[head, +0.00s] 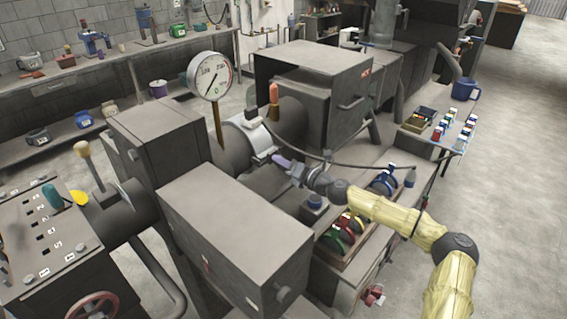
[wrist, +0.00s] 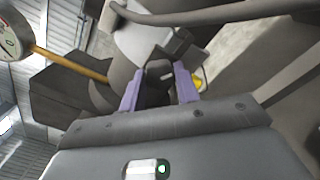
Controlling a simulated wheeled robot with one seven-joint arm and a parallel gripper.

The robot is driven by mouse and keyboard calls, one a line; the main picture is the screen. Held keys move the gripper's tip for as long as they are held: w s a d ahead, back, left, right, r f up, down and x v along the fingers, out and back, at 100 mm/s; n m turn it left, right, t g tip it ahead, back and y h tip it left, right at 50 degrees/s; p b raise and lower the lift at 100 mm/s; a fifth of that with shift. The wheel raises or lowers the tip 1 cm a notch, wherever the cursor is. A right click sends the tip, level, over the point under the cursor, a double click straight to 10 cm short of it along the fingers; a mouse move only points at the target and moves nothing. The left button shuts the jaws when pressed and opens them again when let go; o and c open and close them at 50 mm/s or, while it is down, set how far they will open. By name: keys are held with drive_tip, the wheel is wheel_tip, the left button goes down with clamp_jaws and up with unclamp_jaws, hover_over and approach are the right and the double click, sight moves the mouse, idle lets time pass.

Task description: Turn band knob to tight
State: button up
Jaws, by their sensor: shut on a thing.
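A pale band (head: 247,136) wraps the grey tube in the middle of the head view, with a block on its lower right side. My gripper (head: 278,160) reaches it from the right, its purple fingers by that block. In the wrist view the fingers (wrist: 158,82) are closed on the dark band knob (wrist: 158,71), one on each side. The pale band (wrist: 150,38) shows just beyond it. The knob is hidden by my fingers in the head view, and no marking for tight is readable.
A round gauge (head: 210,76) stands on a post left of the band. An orange-handled part (head: 274,93) rises behind it. A dark cable (head: 340,162) runs close above my gripper. A tray of coloured rings (head: 343,236) sits in front, and a big box housing (head: 235,225) stands at front left.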

drive_tip(key=shift+f+m+p, duration=0.2)
drive_tip(key=shift+m+p, duration=4.95)
drive_tip(key=shift+m, duration=9.95)
drive_tip(key=o, duration=0.9)
drive_tip(key=shift+o, duration=0.3)
